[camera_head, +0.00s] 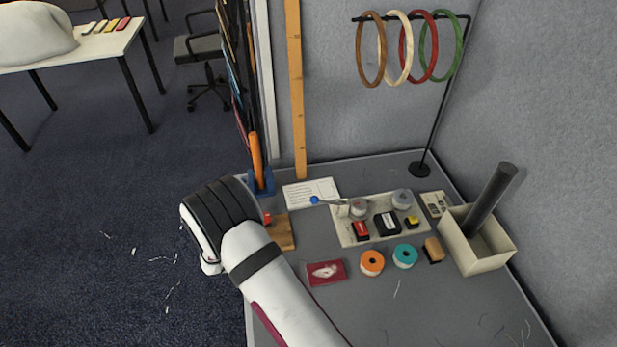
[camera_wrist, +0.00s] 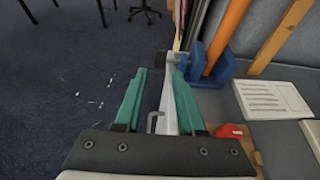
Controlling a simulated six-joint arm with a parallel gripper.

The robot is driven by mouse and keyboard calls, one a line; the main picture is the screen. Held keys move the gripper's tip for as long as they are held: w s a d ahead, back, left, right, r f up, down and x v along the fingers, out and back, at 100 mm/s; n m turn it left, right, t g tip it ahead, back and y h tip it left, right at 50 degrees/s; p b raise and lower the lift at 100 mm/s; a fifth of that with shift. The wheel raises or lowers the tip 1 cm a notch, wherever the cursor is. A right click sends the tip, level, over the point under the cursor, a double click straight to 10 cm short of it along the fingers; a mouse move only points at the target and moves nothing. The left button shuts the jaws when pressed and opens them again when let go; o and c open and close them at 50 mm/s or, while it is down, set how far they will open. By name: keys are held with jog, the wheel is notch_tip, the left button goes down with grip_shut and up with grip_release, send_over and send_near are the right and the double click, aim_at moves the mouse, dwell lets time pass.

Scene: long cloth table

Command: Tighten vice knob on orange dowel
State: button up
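The orange dowel (camera_head: 256,155) stands upright at the table's left edge in a blue vice (camera_head: 266,182). In the wrist view the tilted dowel (camera_wrist: 228,34) rises from the blue vice (camera_wrist: 218,66) at upper right. A small grey piece (camera_wrist: 180,57), seemingly the vice knob, sticks out left of the vice. My gripper (camera_wrist: 160,72) has two green fingers, apart, with their tips just short of this piece. A pale bar (camera_wrist: 168,108) shows between the fingers; I cannot tell what it belongs to. In the head view my wrist hides the fingers.
A wooden block with a red top (camera_head: 268,218) is close to my wrist. A white card (camera_head: 311,192), a tray (camera_head: 350,236) of small items, two tape rolls and a box (camera_head: 470,254) lie further right. Long rods (camera_head: 236,70) lean behind the dowel.

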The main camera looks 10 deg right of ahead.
jog(key=v, duration=0.5)
jog(key=s+d+r+m+g+h, duration=0.1)
jog(key=d+r+m+h, duration=0.3)
jog(key=d, duration=0.6)
jog(key=s+d+r+m+g+h, duration=0.2)
jog(key=s+d+r+m+h, duration=0.2)
jog(key=d+r+m, duration=0.4)
jog(key=shift+d+m+h, duration=0.6)
jog(key=shift+d+m, duration=0.3)
jog(key=shift+m, duration=0.2)
jog(key=w+a+f+n+t+y, duration=0.2)
jog(key=a+f+n+y, duration=0.4)
jog(key=a, duration=0.4)
jog(key=w+a+f+n+t+y, duration=0.1)
jog(key=w+a+f+n+y, duration=0.2)
jog(key=a+f+n, duration=0.45)
jog(key=shift+n, duration=0.35)
jog(key=x, duration=0.5)
jog(key=a+r+x, duration=0.1)
jog(key=x, duration=0.3)
jog(key=a+x, duration=0.1)
jog(key=x, duration=0.4)
jog(key=shift+w+a, duration=0.2)
jog(key=shift+w, duration=0.35)
